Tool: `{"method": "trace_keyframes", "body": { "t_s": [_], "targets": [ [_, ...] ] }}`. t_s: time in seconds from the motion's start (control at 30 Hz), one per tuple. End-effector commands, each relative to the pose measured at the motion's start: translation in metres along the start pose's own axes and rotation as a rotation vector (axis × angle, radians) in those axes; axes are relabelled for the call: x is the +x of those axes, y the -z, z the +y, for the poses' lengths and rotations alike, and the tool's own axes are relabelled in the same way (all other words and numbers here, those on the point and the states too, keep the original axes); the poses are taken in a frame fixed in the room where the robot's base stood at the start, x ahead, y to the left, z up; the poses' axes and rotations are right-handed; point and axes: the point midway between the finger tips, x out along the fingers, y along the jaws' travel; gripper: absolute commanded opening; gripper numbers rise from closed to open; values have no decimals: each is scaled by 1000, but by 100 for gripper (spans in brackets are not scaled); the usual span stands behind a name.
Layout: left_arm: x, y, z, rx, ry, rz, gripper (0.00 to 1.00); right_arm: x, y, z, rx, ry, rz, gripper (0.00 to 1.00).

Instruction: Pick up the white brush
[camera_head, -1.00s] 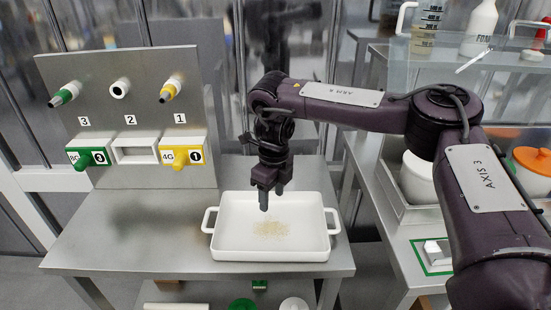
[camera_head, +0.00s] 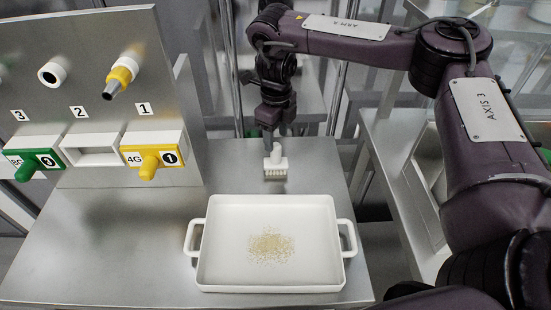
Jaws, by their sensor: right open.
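The white brush (camera_head: 275,167) stands on the steel table behind the tray, bristles down and short handle up. My right gripper (camera_head: 275,138) is open, pointing down at the top of the brush handle. Whether its fingers touch the handle or stand around it, I cannot tell. My left gripper is not in view.
A white two-handled tray (camera_head: 212,268) with a patch of pale crumbs lies in front of the brush. A steel panel (camera_head: 60,85) with nozzles and numbered green, white and yellow holders stands at the left. Bare table (camera_head: 150,225) lies left of the tray.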

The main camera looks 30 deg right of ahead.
Motion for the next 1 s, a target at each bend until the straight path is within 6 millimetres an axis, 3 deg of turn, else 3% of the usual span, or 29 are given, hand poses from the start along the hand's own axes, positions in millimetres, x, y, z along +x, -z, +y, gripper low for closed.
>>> {"method": "trace_keyframes", "body": {
  "t_s": [0.1,0.3,0.5,0.63,1.0],
  "targets": [
    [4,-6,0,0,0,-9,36,17,1,3,1,-3,2,52],
    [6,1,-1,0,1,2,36,44,2,5,2,-1,2,52],
    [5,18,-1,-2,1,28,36,52,2,5,2,0,0,52],
    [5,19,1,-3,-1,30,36,52,1,4,2,0,-1,52],
    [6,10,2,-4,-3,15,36,52,1,5,2,0,-1,5]
  ]
}}
